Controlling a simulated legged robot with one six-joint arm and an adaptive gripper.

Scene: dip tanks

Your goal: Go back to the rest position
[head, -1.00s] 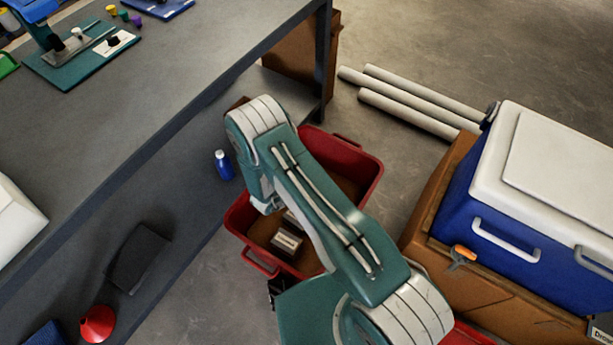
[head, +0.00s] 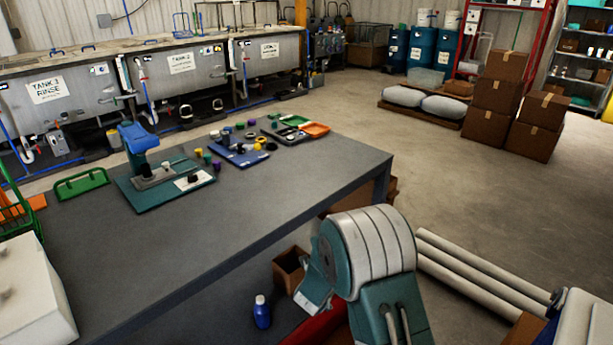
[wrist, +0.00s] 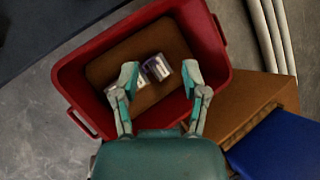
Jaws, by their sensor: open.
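My gripper (wrist: 160,82) is open in the wrist view, with its two teal-tipped fingers spread apart. Nothing is between the fingertips that I can see held. Below it is a red bin (wrist: 213,42) with a brown bottom. Two small boxes (wrist: 157,67) with pale faces lie in the bin and show between the fingers. In the head view my arm rises at the lower right beside the table, and the gripper itself is out of sight there. Only a bit of the red bin (head: 318,328) shows there, behind my arm.
A grey table (head: 250,190) holds a blue press (head: 138,140), a blue tray (head: 240,153) and small parts. A blue bottle (head: 261,312) stands on the lower shelf. White pipes (head: 480,275) and a blue cooler (wrist: 280,145) lie to the right. Open floor extends beyond the table.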

